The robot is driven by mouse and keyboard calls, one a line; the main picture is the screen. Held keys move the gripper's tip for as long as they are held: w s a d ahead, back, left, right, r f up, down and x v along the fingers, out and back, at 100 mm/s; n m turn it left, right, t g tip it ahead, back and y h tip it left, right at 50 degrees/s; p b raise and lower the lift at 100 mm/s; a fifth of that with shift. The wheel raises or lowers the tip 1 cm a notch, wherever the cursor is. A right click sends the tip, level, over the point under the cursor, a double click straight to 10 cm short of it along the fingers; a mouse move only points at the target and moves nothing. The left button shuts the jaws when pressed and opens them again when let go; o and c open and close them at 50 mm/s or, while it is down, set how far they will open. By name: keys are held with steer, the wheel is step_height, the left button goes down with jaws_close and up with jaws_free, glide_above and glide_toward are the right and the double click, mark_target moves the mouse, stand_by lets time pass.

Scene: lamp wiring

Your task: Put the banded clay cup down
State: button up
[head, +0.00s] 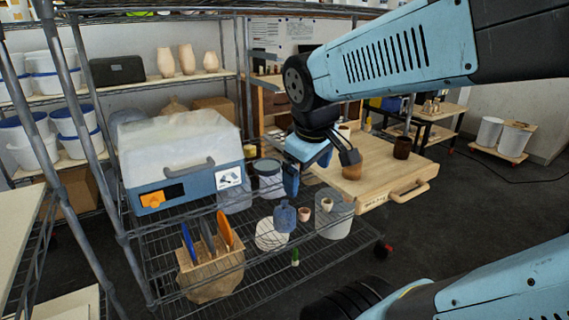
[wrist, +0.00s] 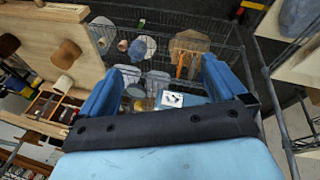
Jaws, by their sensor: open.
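My gripper (head: 319,172) is open above the wire shelf, between the white-lidded box and the wooden board. In the wrist view its two blue fingers are apart with nothing held between them (wrist: 163,64). A brown clay cup (head: 352,167) stands upright on the wooden board (head: 374,197), just right of my gripper in the head view. It also shows at the left of the wrist view (wrist: 66,54). A darker brown cup (head: 402,148) stands farther right on the board, and a pale cup (head: 344,131) behind. I cannot make out bands clearly on any cup.
The large box (head: 180,150) stands left of my gripper. The board's front is clear.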

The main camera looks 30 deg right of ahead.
steer(key=s+a+r+m+t+y, duration=0.1)
steer(key=a+r+m+t, duration=0.1)
steer(key=a+r+m, duration=0.1)
steer(key=a+m, duration=0.1)
steer(key=a, duration=0.1)
steer(key=shift+s+a+r+y, duration=0.2)
steer(key=shift+a+r+y, duration=0.1)
steer(key=shift+a+y, duration=0.1)
stand_by(1.0)
